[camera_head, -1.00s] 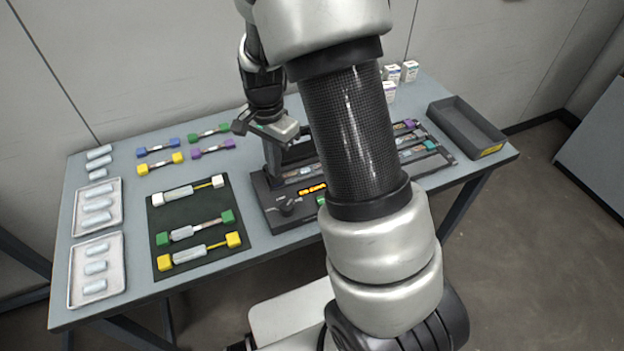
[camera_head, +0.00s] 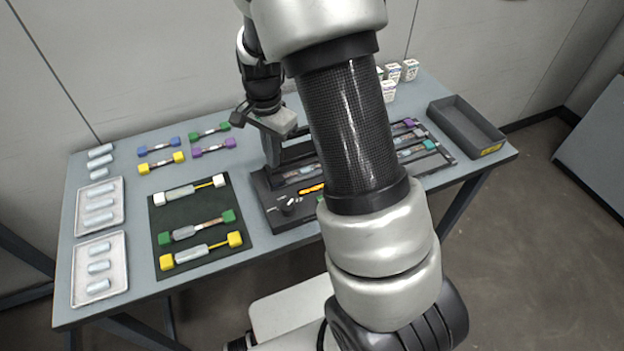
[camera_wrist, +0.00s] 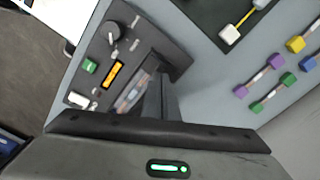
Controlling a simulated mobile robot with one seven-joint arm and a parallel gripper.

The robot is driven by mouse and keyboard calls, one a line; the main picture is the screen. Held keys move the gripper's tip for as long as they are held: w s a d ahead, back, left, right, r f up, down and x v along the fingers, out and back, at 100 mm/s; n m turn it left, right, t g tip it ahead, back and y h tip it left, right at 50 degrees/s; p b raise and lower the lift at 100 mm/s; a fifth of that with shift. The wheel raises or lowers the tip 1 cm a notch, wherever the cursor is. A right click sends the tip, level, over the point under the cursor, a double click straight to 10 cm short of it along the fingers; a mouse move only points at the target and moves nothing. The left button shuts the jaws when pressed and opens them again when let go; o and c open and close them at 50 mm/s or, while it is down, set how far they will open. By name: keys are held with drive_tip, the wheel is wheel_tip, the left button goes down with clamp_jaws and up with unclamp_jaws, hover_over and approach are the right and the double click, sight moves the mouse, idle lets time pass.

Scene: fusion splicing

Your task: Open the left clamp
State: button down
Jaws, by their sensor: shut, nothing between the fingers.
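The dark splicer (camera_head: 268,207) stands mid-table, with a knob, an orange display and a green button; it also shows in the wrist view (camera_wrist: 97,57). My gripper (camera_head: 273,163) points down over the left part of the splicer, its fingers together and empty. In the wrist view, my gripper's dark fingers (camera_wrist: 158,98) reach over the splicer beside its fibre channel (camera_wrist: 133,95). I cannot make out the left clamp apart from the fingers and dark housing. Whether the fingers touch it is unclear. My arm hides the splicer's middle in the head view.
A dark mat (camera_head: 200,221) with fibre holders lies left of the splicer, and more holders lie behind it. Two trays (camera_head: 121,272) with pale cylinders are at far left. A grey bin (camera_head: 466,124) stands at right, with small white boxes (camera_head: 409,70) at the back.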

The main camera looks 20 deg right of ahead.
wheel_tip(320, 180, up, 8)
drive_tip(key=w+p, duration=0.3)
drive_tip(key=p, duration=0.3)
idle(0.4)
idle(0.8)
